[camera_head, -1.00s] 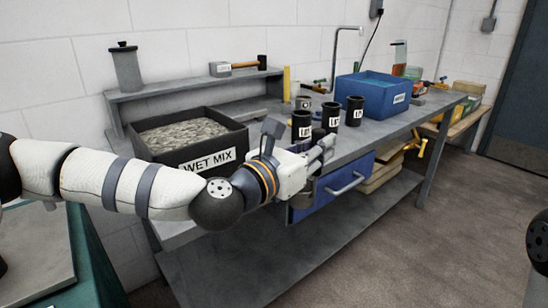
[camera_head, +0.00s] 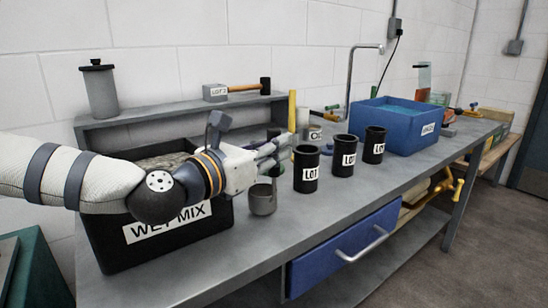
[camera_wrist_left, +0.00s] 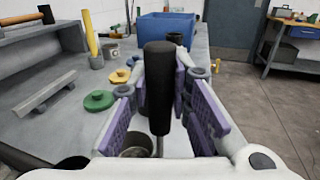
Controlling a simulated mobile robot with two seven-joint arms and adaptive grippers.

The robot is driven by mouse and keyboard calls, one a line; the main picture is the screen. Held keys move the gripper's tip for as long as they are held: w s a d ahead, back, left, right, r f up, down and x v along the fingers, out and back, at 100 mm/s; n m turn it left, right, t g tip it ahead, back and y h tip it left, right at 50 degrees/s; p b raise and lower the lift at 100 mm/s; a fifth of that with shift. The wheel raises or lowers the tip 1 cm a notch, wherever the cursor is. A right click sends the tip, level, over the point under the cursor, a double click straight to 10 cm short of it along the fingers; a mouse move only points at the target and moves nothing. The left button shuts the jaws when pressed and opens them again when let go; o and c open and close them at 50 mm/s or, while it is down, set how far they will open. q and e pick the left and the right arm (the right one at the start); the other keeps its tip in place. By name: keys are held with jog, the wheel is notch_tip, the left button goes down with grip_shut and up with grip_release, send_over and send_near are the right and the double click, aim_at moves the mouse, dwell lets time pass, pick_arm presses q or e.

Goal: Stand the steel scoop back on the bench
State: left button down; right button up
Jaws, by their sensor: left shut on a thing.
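The steel scoop (camera_head: 263,200) has a grey cup and an upright black handle. My left gripper (camera_head: 278,150) is shut on the handle, with the cup hanging below the fingers. The cup is at the bench top (camera_head: 240,262), right of the black WET MIX tub; I cannot tell whether it touches the bench. In the left wrist view the black handle (camera_wrist_left: 158,85) stands between the purple finger pads, and part of the cup (camera_wrist_left: 137,143) shows below. My right gripper is not in view.
Three black LOT cups (camera_head: 306,170) stand in a row just right of the scoop. The WET MIX tub (camera_head: 150,250) is close on the left. A blue bin (camera_head: 400,130) is farther right. Green and yellow knobbed pieces (camera_wrist_left: 98,100) lie behind. Bare bench lies in front.

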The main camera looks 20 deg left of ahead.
pick_arm(q)
jog(key=shift+f, duration=0.4)
jog(key=shift+f, duration=0.2)
jog(key=c, duration=1.5)
grip_release()
jog(key=shift+r, duration=0.1)
